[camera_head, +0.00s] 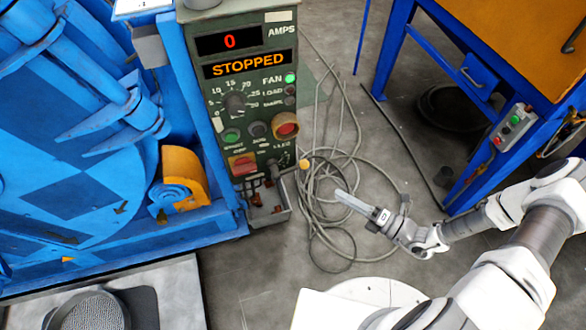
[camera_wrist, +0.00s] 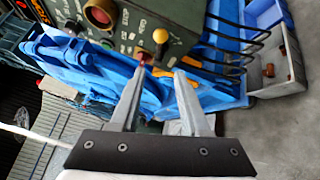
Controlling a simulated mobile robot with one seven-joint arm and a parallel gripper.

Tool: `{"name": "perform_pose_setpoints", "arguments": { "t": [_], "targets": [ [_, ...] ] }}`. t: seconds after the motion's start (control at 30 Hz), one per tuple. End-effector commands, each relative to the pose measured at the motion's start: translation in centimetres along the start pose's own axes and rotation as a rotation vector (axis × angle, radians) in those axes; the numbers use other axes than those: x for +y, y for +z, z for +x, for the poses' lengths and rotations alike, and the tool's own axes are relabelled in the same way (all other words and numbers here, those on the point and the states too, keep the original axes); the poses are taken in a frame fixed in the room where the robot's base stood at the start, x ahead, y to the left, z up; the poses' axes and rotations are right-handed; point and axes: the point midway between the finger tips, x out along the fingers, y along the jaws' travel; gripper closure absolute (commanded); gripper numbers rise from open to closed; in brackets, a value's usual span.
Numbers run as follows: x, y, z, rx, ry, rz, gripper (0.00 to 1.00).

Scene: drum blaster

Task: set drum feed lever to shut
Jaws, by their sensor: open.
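A lever with a yellow ball knob (camera_head: 303,164) sticks out to the right from the lower right corner of the green control panel (camera_head: 217,140). Its label is too small to read. In the wrist view the yellow knob (camera_wrist: 160,36) is just beyond my fingertips, with a small red-tipped part (camera_wrist: 143,60) left of and below it. My gripper (camera_head: 340,196) is to the right of and below the knob in the head view, apart from it. The wrist view shows my gripper (camera_wrist: 160,76) open, with nothing between its fingers.
The panel display (camera_head: 247,65) reads 0 and STOPPED. A red button (camera_head: 285,125) and a dial (camera_head: 235,102) are on the panel. Loose cables (camera_head: 335,185) lie on the floor. A blue-framed cabinet (camera_head: 480,75) stands at right.

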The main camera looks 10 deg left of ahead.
Motion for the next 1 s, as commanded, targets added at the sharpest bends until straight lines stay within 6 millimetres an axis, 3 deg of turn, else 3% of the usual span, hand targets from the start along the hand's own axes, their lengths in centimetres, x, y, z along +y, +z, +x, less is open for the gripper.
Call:
{"name": "perform_pose_setpoints", "arguments": {
  "t": [0.17,0.7,1.0],
  "targets": [
    [0.0,-0.1,2.6,0.004,0.004,-0.001,0.54],
    [0.0,-0.2,14.0,0.006,0.003,-0.003,0.54],
    [0.1,-0.1,16.8,0.004,0.000,-0.003,0.54]
  ]
}}
